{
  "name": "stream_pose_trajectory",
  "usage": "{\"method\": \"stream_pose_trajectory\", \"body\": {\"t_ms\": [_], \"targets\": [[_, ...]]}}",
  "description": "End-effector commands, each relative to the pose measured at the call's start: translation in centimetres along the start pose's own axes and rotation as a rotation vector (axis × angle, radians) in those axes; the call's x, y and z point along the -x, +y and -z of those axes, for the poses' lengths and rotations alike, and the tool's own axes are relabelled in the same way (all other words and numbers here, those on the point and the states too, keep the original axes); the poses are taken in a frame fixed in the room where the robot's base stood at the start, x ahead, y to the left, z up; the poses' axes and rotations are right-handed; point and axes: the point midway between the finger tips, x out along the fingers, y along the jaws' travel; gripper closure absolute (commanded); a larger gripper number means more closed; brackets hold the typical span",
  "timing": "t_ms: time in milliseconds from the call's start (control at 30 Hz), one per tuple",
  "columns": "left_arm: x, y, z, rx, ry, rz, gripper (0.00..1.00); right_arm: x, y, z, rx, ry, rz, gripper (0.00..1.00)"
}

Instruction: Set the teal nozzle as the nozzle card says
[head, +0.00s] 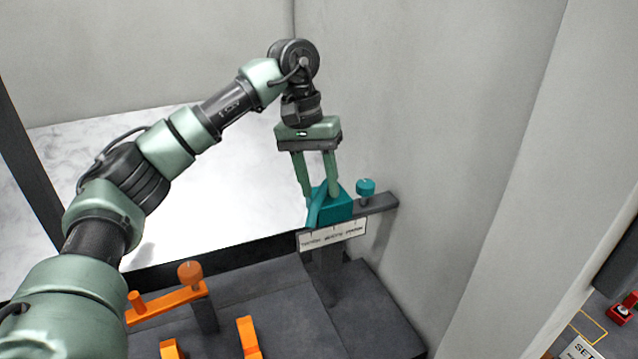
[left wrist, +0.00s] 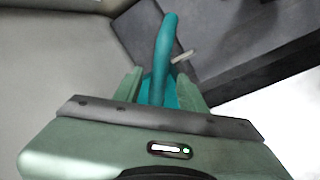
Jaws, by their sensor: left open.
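The teal nozzle (head: 338,207) is a teal block with a curved spout-like piece, on a dark rail at the back right in the head view. A white label strip (head: 333,235) with several small words hangs below it; I cannot read them surely. My left gripper (head: 319,190) points down at the nozzle, jaws open, a finger on either side of its teal part. I cannot tell whether they touch it. In the left wrist view the curved teal piece (left wrist: 165,50) runs up between the fingers. A white card (head: 582,350) reading "SET" is cut off at bottom right. My right gripper is not in view.
A teal knob (head: 366,187) stands on the rail right of the nozzle. An orange bar with a round knob (head: 190,272) and other orange pieces (head: 249,338) are at front left. Grey wall (head: 430,130) rises close on the right. A red item (head: 622,309) lies at far right.

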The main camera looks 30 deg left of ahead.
Motion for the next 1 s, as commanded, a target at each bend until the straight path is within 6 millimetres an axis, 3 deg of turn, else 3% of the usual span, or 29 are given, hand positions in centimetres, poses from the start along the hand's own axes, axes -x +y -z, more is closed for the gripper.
{"method": "stream_pose_trajectory", "body": {"t_ms": [333, 500, 1000], "targets": [[5.2, 0.0, 0.1, -0.002, 0.004, -0.004, 0.59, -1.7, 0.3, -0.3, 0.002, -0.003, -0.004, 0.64], [7.3, 0.0, 0.1, -0.001, 0.003, -0.002, 0.59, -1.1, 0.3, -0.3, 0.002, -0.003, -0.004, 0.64], [7.6, -0.1, 0.1, -0.001, 0.0, -0.001, 0.59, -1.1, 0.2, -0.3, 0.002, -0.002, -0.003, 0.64]]}}
